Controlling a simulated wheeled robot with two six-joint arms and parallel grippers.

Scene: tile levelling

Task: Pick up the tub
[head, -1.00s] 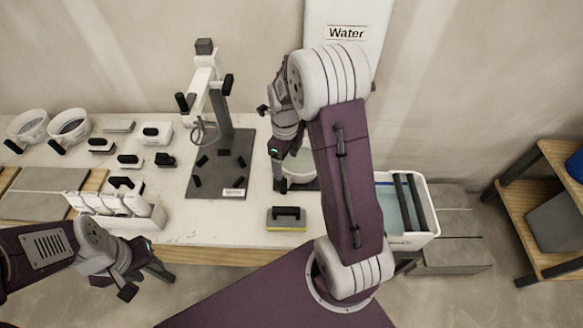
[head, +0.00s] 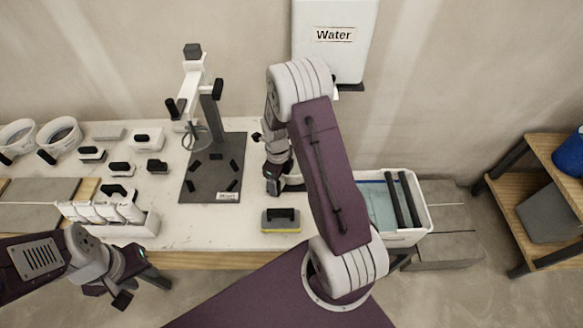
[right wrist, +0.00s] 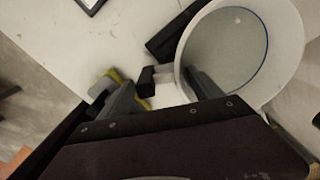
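The tub (right wrist: 228,45) is a round white container with a grey interior, seen from above in the right wrist view. A black handle block (right wrist: 147,77) projects from its left side. My right gripper (right wrist: 158,80) is open, with its fingers apart on either side of the handle block; one finger overlaps the tub's near rim. I cannot tell whether either finger touches. In the head view my right gripper (head: 272,182) points down at the bench, and my arm hides most of the tub. My left gripper (head: 138,278) is open and empty in front of the bench.
A sponge float (head: 281,219) lies in front of the right gripper. A mixer stand (head: 213,170) stands to its left. A water tank (head: 335,40) is on the wall behind. A wash box (head: 410,236) is to the right, and a wooden shelf (head: 545,165) is further right.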

